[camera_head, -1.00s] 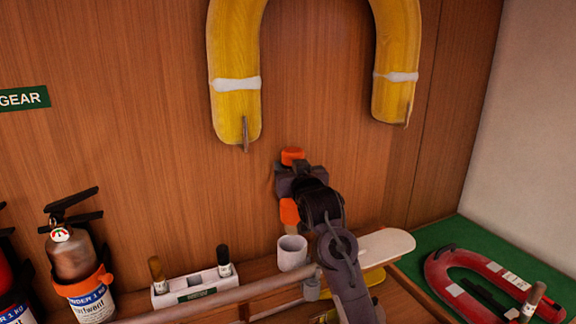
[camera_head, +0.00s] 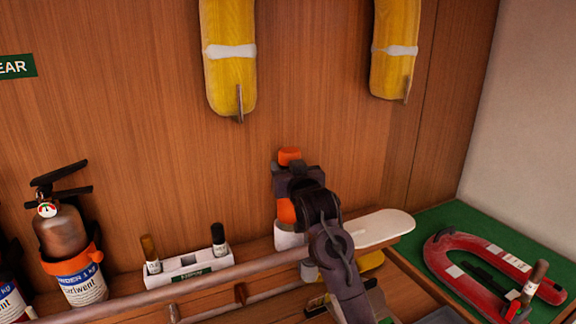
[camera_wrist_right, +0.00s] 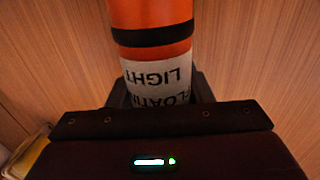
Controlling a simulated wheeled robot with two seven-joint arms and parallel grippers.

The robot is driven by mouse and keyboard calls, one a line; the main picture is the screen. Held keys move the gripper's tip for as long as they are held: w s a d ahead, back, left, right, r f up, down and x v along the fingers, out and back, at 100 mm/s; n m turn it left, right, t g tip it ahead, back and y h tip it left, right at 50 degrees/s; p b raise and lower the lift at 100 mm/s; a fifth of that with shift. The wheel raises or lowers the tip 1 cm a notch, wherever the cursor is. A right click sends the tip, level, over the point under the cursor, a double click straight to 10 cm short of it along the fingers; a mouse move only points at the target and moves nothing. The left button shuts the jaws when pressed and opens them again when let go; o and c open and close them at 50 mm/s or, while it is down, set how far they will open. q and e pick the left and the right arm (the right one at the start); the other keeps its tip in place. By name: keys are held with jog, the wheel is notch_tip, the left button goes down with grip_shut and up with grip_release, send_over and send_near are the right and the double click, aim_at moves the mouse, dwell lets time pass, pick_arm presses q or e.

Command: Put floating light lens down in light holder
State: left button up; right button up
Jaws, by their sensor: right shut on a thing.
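The floating light is an orange cylinder (camera_head: 286,211) with a dark band and a white label reading FLOATING LIGHT, and it also shows in the right wrist view (camera_wrist_right: 152,17). My right gripper (camera_head: 284,181) is shut around its middle and holds it upright. The light holder, a white cup (camera_head: 288,240), is directly below it. The light's lower orange end meets the cup's rim in the picture; I cannot tell how far inside it is. The label's letters appear upside down in the wrist view. The lens is not clearly visible. My left gripper is not in view.
A white rack (camera_head: 190,266) with two small upright items stands left of the holder. A long rod (camera_head: 225,284) runs in front of it. A fire extinguisher (camera_head: 70,245) stands left. A red horseshoe float (camera_head: 448,275) lies on green at right. Yellow float arms (camera_head: 229,60) hang above.

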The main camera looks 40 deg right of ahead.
jog(key=shift+f+b, duration=0.7)
jog(key=shift+f, duration=0.5)
jog(key=shift+f+b, duration=0.55)
jog(key=shift+f, duration=0.4)
jog(key=o, duration=1.5)
jog(key=shift+c, duration=0.2)
jog(key=shift+f, duration=0.2)
jog(key=b+v, duration=0.2)
jog(key=v, duration=0.6)
jog(key=shift+r, duration=0.25)
